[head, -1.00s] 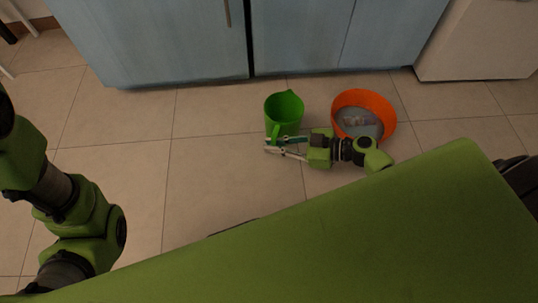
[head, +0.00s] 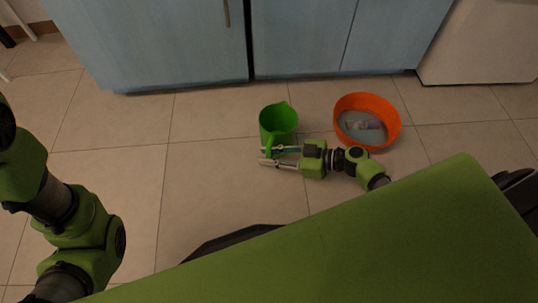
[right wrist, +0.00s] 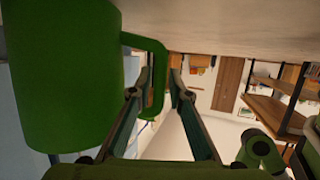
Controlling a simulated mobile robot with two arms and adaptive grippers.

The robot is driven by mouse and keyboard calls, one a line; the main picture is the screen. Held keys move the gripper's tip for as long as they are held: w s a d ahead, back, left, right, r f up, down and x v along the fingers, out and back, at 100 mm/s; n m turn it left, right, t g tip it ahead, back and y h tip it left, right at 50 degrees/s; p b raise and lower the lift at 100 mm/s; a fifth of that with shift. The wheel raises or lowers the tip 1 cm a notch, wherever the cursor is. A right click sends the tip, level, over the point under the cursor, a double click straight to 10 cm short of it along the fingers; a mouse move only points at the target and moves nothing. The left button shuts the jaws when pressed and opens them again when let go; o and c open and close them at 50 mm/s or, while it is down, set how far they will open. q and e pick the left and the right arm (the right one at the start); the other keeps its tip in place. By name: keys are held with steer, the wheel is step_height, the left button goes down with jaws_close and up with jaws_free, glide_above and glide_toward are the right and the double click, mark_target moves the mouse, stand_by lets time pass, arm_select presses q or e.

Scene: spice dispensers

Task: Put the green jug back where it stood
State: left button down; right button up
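The green jug (head: 279,121) is upright in front of the blue cabinets, with its handle facing me. I cannot tell whether its base touches the floor. My right gripper (head: 262,156) has its fingers on either side of the handle. In the right wrist view the jug's body (right wrist: 65,80) fills the left side, and the handle passes close between the two fingertips (right wrist: 161,68) of my right gripper. The fingers look closed on the handle. My left arm enters at the left of the head view, but its gripper does not show.
An orange round tub (head: 367,122) with a grey inside stands on the floor right of the jug. Blue cabinets (head: 170,45) close off the back, and a pale cabinet or appliance (head: 480,45) stands at the far right. The tiled floor (head: 205,165) left of the jug is clear.

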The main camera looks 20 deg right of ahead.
stand_by(0.3)
steer(key=shift+r, duration=0.15)
steer(key=p+v, duration=0.5)
steer(key=v, duration=0.7)
